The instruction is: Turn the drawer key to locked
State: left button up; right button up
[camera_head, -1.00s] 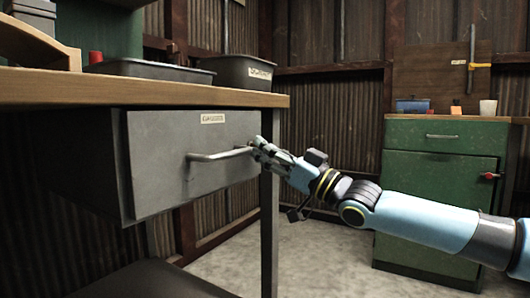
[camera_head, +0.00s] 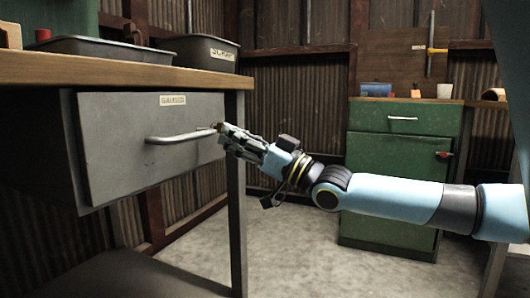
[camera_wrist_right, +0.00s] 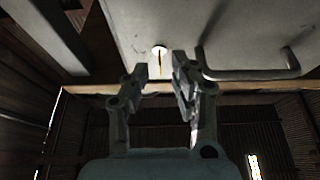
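The grey drawer (camera_head: 120,135) hangs under the wooden bench, with a label and a bar handle (camera_head: 180,138) on its front. In the right wrist view a round pale lock (camera_wrist_right: 159,48) sits on the drawer front beside the handle (camera_wrist_right: 250,74). A thin yellowish key (camera_wrist_right: 161,67) stands out from it. My right gripper (camera_head: 222,130) is at the right end of the drawer front, close to the handle. In the wrist view its fingers (camera_wrist_right: 158,80) are apart, on either side of the key's line, with no visible contact. My left gripper is out of view.
The bench top (camera_head: 120,72) overhangs the drawer, and a bench leg (camera_head: 237,200) stands just behind my right gripper. Dark trays (camera_head: 208,54) stand on the bench. A green cabinet (camera_head: 400,165) stands at the back right. The floor between is clear.

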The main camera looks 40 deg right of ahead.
jog(key=v, duration=1)
